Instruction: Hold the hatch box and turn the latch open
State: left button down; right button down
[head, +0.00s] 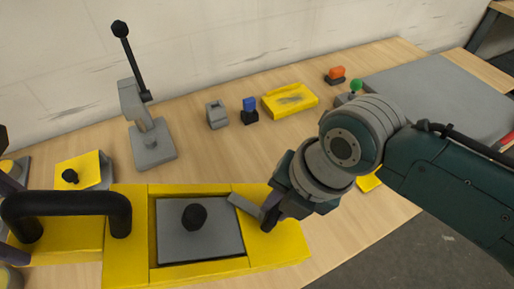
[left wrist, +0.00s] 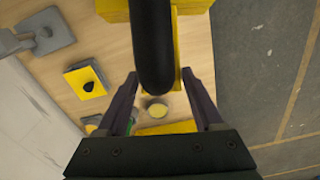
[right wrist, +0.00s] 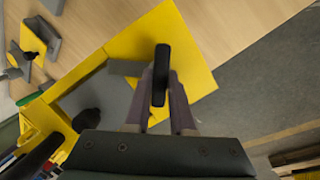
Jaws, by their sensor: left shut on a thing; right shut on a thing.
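The yellow hatch box (head: 283,248) stands at the table's front edge, with a grey hatch panel (head: 185,244) and a black knob (head: 194,217) in its opening. A thick black handle (head: 65,205) rises at its left. My left gripper (left wrist: 160,78) is shut on this handle (left wrist: 152,45); only parts of its fingers show at the head view's left edge. My right gripper (head: 273,212) is shut on the latch's black grip (right wrist: 160,75). The latch's grey bar (head: 246,206) points left and back, its tip at the opening's right back corner.
Behind the box stand a grey lever stand (head: 152,145), a yellow block with a black knob (head: 84,170), a grey block (head: 216,114), a blue-topped piece (head: 249,110) and a yellow tray (head: 290,99). A grey mat (head: 440,95) lies at the right.

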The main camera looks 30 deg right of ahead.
jog(key=m+g, duration=0.1)
jog(key=m, duration=0.3)
jog(key=shift+w+m, duration=0.15)
jog(key=shift+m, duration=0.25)
jog(key=m+g, duration=0.1)
jog(key=m, duration=0.4)
jog(key=shift+w, duration=0.15)
dwell(0.4)
jog(key=c, duration=0.8)
grip_release()
jog(key=shift+o, duration=0.2)
jog(key=shift+r, duration=0.1)
